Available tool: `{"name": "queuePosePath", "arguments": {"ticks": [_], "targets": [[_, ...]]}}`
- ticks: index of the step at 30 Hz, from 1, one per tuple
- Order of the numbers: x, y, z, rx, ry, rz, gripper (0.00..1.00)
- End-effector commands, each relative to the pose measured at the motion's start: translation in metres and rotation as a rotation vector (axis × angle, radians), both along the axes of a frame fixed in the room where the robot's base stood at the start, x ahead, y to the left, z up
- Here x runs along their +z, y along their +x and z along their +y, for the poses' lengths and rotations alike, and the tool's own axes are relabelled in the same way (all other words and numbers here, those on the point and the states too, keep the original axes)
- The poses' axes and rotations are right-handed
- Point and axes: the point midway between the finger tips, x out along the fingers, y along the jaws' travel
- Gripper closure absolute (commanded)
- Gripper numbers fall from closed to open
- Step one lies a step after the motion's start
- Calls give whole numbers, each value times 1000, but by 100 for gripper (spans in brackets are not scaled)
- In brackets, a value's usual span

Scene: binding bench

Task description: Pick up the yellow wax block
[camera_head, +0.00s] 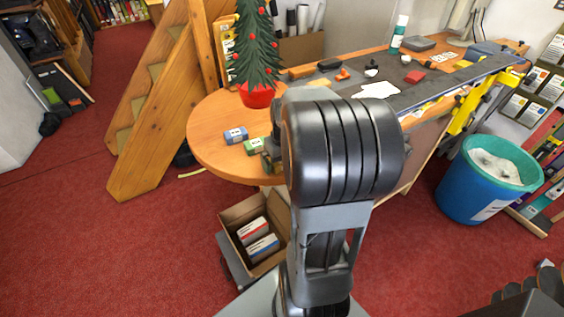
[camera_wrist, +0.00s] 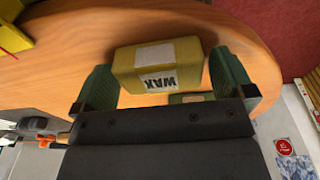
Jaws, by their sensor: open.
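The yellow wax block (camera_wrist: 190,52), with a white label reading WAX upside down, lies on the round end of the wooden table in the wrist view. My gripper (camera_wrist: 162,62) is open, with one green finger on each side of the block. In the head view my arm hides the block and most of my gripper.
In the head view a blue block (camera_head: 236,135) and a green block (camera_head: 254,146) lie nearby. A small potted tree (camera_head: 257,96) stands behind them. An open carton (camera_head: 236,215) is below.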

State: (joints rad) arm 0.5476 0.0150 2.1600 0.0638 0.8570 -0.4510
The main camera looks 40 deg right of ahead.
Motion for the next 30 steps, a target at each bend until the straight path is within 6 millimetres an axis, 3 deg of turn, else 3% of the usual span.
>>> {"name": "queuePosePath", "arguments": {"ticks": [4, 18, 26, 30], "targets": [[0, 0, 0, 0, 0, 0, 1], [0, 0, 0, 0, 0, 0, 45], [3, 0, 0, 0, -1, -2, 45], [21, 1, -1, 0, -3, -6, 45]]}}
